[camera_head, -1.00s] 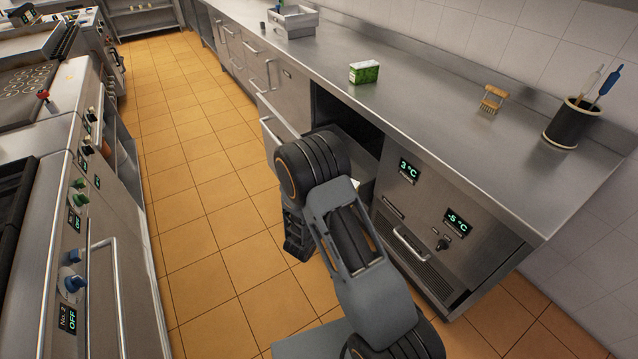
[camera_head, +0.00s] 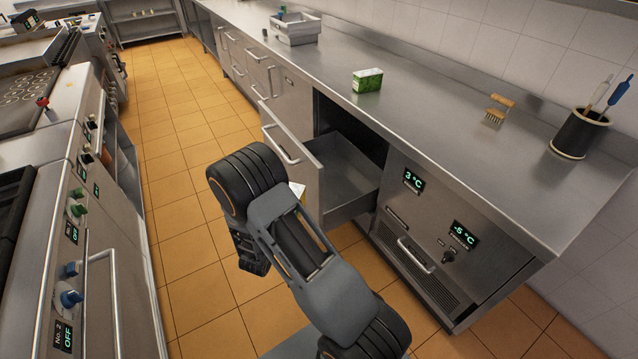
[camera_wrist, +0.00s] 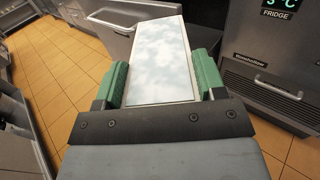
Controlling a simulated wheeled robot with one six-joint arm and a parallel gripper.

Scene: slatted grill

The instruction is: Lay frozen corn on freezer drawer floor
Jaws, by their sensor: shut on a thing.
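My gripper (camera_wrist: 162,76) is shut on a flat carton with a pale, frosted-looking face (camera_wrist: 152,60), which I take to be the frozen corn. Its label does not show in the wrist view. In the head view only a small white and yellow corner of the carton (camera_head: 298,189) shows past my arm, which hides the gripper. The freezer drawer (camera_head: 345,182) is pulled open, and the visible part of its floor is bare. The carton is on the aisle side of the drawer front, outside the drawer.
A green box (camera_head: 367,80), a brush (camera_head: 498,109), a dark utensil pot (camera_head: 578,136) and a metal bin (camera_head: 295,29) stand on the counter (camera_head: 430,110). The drawer front (camera_head: 290,150) stands out into the aisle. The tiled floor (camera_head: 185,200) is clear.

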